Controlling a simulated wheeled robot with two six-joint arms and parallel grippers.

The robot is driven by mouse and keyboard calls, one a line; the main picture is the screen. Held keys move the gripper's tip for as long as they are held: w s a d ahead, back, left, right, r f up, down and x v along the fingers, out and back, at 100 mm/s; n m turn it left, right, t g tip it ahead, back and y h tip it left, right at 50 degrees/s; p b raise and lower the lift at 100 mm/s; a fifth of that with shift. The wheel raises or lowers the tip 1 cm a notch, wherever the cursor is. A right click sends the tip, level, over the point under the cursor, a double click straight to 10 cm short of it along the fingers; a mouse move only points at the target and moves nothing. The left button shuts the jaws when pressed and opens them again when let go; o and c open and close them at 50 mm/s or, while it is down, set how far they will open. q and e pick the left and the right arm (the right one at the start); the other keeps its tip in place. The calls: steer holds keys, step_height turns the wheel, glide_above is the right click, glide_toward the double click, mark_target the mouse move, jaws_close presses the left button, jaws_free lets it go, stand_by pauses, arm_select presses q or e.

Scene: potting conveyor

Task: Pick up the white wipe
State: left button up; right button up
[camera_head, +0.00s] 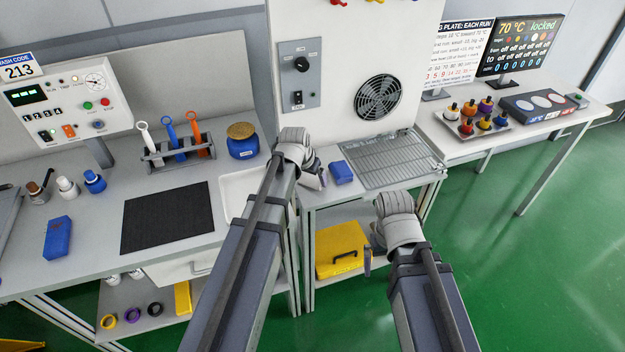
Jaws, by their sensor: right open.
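No white wipe can be made out for certain. A flat white piece with a raised-looking edge (238,188) lies on the left bench beside the black mat, partly hidden by my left arm; I cannot tell whether it is a tray or a cloth. My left gripper (316,179) is over the near left part of the middle bench, just left of a small blue block (341,172); its jaws are too small to read. My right gripper (372,258) is open in front of the middle bench, near the yellow case, with nothing seen in it.
The left bench holds a black mat (168,217), a tool rack (180,152), a blue jar (242,147) and a blue block (57,237). A metal grille (390,158) lies on the middle bench. A yellow case (341,247) sits below. Green floor is clear at right.

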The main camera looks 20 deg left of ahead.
mark_target(311, 178)
arm_select(q)
steer(key=c, duration=0.5)
steer(key=shift+r, duration=0.1)
step_height(311, 178, up, 10)
steer(key=p, duration=1)
steer(key=o, duration=0.7)
steer(key=c, duration=0.6)
